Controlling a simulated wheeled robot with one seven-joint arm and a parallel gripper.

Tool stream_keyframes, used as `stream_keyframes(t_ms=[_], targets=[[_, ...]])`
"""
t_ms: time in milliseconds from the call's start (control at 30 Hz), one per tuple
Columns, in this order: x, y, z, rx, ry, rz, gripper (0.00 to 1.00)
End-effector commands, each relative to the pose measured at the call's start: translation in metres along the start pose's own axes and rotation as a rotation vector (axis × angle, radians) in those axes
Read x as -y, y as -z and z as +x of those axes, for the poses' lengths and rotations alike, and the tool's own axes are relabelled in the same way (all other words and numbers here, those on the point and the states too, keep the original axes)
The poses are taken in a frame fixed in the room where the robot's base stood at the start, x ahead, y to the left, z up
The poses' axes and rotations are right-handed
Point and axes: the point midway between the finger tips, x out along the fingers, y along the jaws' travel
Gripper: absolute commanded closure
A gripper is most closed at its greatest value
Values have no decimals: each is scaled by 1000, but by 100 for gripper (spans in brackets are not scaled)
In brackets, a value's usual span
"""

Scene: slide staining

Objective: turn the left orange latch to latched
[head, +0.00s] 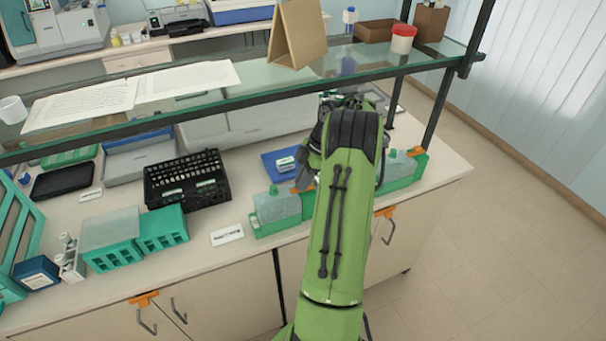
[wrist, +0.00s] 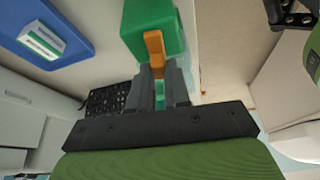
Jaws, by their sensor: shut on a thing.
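In the wrist view, my gripper (wrist: 159,75) is shut on an orange latch (wrist: 153,44) at the end of a green box (wrist: 148,14). The latch's upper part sticks out beyond the fingertips, and its lower part is hidden between them. A right green box (head: 404,172) has another orange latch (head: 415,151). My arm hides the fingertips and the space between these boxes in the head view. I cannot tell whether the held latch is latched.
A blue tray (head: 273,169) with a small box on it lies just behind the left green box; the wrist view also shows this tray (wrist: 75,45). A black rack (head: 178,192) stands further left. A glass shelf (head: 235,95) spans above the counter. Cupboard doors (head: 210,310) are below.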

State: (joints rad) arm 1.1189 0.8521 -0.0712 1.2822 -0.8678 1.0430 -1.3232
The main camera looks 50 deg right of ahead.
Motion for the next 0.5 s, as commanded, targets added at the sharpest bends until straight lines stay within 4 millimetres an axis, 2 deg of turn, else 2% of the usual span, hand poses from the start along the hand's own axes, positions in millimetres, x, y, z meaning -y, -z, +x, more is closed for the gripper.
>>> stream_keyframes(t_ms=[500], targets=[[-1, 0, -1, 1, 51, -134, 100]])
